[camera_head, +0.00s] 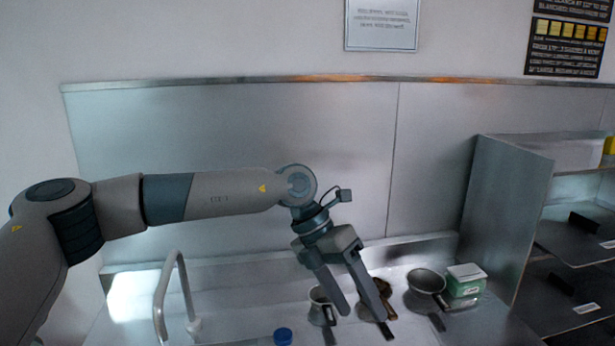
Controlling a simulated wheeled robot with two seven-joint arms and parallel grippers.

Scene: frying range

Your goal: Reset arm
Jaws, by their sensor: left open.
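My left arm reaches in from the left. My left gripper (363,311) points down over the steel worktop (235,312), its two fingers apart and nothing seen between them. Behind and beside the fingers are a small metal cup or pan (318,300) and a brown item (384,288), both partly hidden by the gripper. My right gripper does not show.
A dark small pan (427,281) and a green and white box (466,281) stand right of the gripper. A blue cap (283,336) is at the front edge. A pale curved rail (158,300) rises at left. Steel shelving (505,215) bounds the right.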

